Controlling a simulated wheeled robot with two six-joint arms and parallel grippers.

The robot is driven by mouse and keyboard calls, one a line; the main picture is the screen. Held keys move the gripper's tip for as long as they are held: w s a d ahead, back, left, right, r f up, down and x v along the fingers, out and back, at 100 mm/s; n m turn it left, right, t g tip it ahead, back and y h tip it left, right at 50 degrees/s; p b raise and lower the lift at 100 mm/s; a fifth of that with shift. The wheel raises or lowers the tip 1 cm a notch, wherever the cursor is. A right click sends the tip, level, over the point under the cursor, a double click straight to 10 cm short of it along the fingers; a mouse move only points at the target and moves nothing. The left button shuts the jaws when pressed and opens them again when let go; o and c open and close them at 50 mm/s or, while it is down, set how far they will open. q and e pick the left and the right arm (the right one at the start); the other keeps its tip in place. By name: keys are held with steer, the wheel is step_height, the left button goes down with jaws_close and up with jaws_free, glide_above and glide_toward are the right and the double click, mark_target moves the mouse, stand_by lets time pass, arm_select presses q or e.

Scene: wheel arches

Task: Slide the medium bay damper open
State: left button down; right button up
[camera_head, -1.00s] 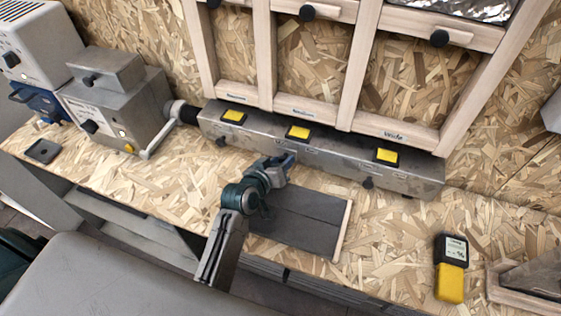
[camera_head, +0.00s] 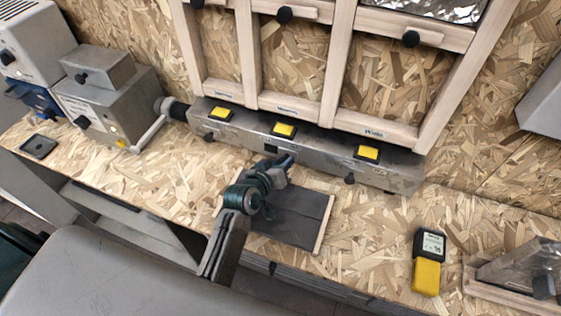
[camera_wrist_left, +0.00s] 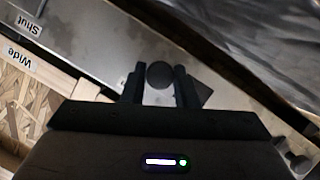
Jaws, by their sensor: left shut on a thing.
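The grey metal duct box (camera_head: 310,155) runs along the foot of the wooden frame, with three yellow blocks on top. The medium bay is the middle one, with its yellow block (camera_head: 284,130) above my left gripper (camera_head: 284,165). My left gripper is at the front face of the box, below that block. In the left wrist view a dark round knob (camera_wrist_left: 160,74) sits between the two fingers, which are shut on it. The gripper hides the middle damper in the head view. The right bay's knob (camera_head: 350,178) and left bay's knob (camera_head: 213,138) show. My right gripper is not in view.
A grey machine (camera_head: 110,105) with a crank stands left of the box. A dark grey panel (camera_head: 290,220) lies on the bench below my gripper. A yellow-black device (camera_head: 428,262) and a wooden-framed part (camera_head: 515,280) are at the right. Bare bench lies between.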

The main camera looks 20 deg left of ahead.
arm_select(q)
steer(key=c, duration=1.4)
jaws_free()
steer(key=shift+d, duration=0.15)
steer(key=shift+o, duration=1.4)
steer(key=shift+d, duration=0.15)
steer(key=shift+s+a+r, duration=0.1)
steer(key=shift+s+a, duration=0.1)
steer(key=b+v, duration=0.2)
steer(key=v, duration=0.7)
steer(key=shift+s+d, duration=0.1)
steer(key=shift+s, duration=0.25)
steer(key=shift+s+r, duration=0.25)
steer(key=shift+s, duration=0.05)
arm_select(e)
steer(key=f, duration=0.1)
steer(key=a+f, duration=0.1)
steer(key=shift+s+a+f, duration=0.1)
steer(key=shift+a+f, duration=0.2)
